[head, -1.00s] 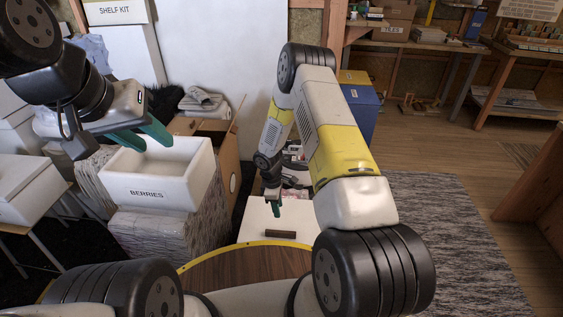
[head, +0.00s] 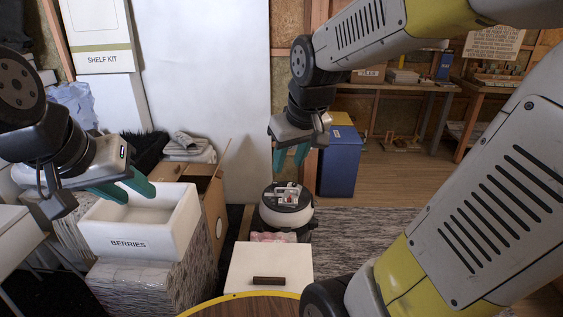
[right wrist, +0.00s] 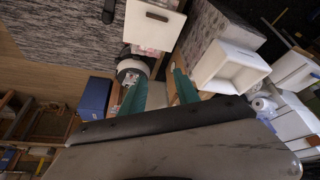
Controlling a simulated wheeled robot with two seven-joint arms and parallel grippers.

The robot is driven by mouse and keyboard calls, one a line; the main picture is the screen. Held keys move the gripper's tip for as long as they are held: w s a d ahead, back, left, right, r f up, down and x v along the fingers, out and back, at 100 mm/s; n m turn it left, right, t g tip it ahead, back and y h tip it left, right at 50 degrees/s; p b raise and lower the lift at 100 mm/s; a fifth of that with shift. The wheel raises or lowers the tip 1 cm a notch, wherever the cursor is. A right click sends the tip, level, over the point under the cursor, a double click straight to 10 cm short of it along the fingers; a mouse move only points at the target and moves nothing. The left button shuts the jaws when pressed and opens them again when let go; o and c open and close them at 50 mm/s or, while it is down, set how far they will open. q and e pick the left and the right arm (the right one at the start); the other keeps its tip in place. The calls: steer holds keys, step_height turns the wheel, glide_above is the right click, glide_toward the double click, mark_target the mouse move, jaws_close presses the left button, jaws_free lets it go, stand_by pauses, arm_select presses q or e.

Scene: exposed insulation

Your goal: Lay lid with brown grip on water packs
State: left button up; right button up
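The white lid (head: 240,271) with its dark brown grip (head: 269,281) lies flat, grip up, in front of me. It also shows in the right wrist view (right wrist: 144,31). Pinkish packs (head: 274,237), likely the water packs, peek out along its far edge; the rest is hidden under or behind it. My right gripper (head: 290,158) is open and empty, raised beyond the lid and apart from it. Its spread green fingers show in the right wrist view (right wrist: 160,86). My left gripper (head: 122,192) is open and empty above the white BERRIES box (head: 128,244).
A round white and black device (head: 287,208) with small items on top stands beyond the lid. A blue bin (head: 340,165) stands behind it. A cardboard box (head: 214,205) is left of the lid. A round wooden top with a yellow rim (head: 245,305) is nearest me.

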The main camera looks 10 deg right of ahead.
steer(key=s+a+r+m+t+y, duration=0.1)
steer(key=s+r+m, duration=0.1)
steer(key=s, duration=0.6)
steer(key=shift+s+a+r, duration=0.25)
steer(key=shift+s+r, duration=0.15)
steer(key=shift+r, duration=0.15)
